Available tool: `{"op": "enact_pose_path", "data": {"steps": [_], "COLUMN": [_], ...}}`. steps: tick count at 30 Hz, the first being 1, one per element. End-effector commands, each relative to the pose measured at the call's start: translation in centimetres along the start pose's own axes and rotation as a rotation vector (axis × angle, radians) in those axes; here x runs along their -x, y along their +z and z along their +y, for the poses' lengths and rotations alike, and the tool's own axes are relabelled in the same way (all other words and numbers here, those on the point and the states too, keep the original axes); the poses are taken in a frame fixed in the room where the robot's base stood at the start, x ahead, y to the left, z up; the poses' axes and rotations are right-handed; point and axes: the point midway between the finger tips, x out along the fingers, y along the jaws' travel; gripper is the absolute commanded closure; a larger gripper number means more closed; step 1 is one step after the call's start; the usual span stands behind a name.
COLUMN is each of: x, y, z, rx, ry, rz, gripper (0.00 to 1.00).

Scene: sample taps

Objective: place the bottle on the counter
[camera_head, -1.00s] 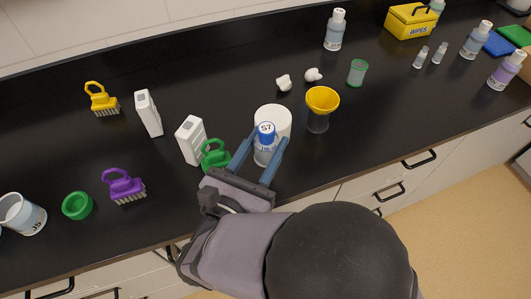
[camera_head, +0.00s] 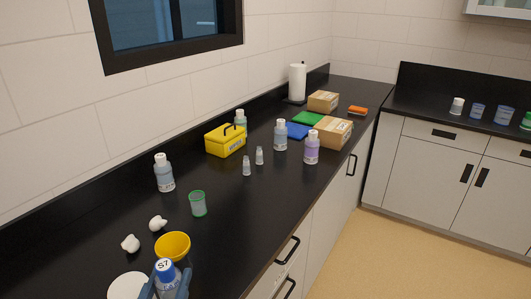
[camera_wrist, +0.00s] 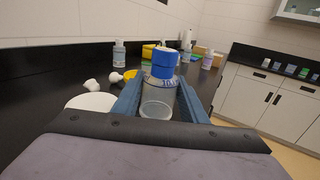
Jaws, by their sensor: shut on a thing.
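The bottle with a blue cap marked S7 (camera_head: 166,272) is at the bottom edge of the head view. It also shows in the wrist view (camera_wrist: 160,92), clear-walled below a blue cap. My gripper (camera_head: 167,288) is shut on it, with one blue finger on each side; both fingers show in the wrist view (camera_wrist: 160,101). The black counter (camera_head: 235,222) runs from lower left to the far corner. I cannot tell whether the bottle's base touches the counter.
A white round thing (camera_head: 127,286) and a yellow funnel (camera_head: 172,245) are close to the bottle. Two white knobbed pieces (camera_head: 131,243), a green-rimmed cup (camera_head: 198,204) and a grey bottle (camera_head: 164,176) stand beyond. A yellow wipes box (camera_head: 225,140) is farther back. The counter's front strip is clear.

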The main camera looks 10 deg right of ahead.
Motion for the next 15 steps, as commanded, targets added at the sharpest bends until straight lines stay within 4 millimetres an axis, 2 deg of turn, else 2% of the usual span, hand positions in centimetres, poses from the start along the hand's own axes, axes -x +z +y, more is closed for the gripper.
{"op": "enact_pose_path", "data": {"steps": [1, 3, 15], "x": [-1.9, -4.2, -14.5], "y": [-0.7, -1.4, -4.1], "z": [-1.5, -3.5, -15.7], "rx": [0.003, 0.001, -0.002], "ry": [-0.063, -0.141, -0.572], "rz": [0.0, 0.0, 0.0], "gripper": [0.83, 0.83, 0.83]}}
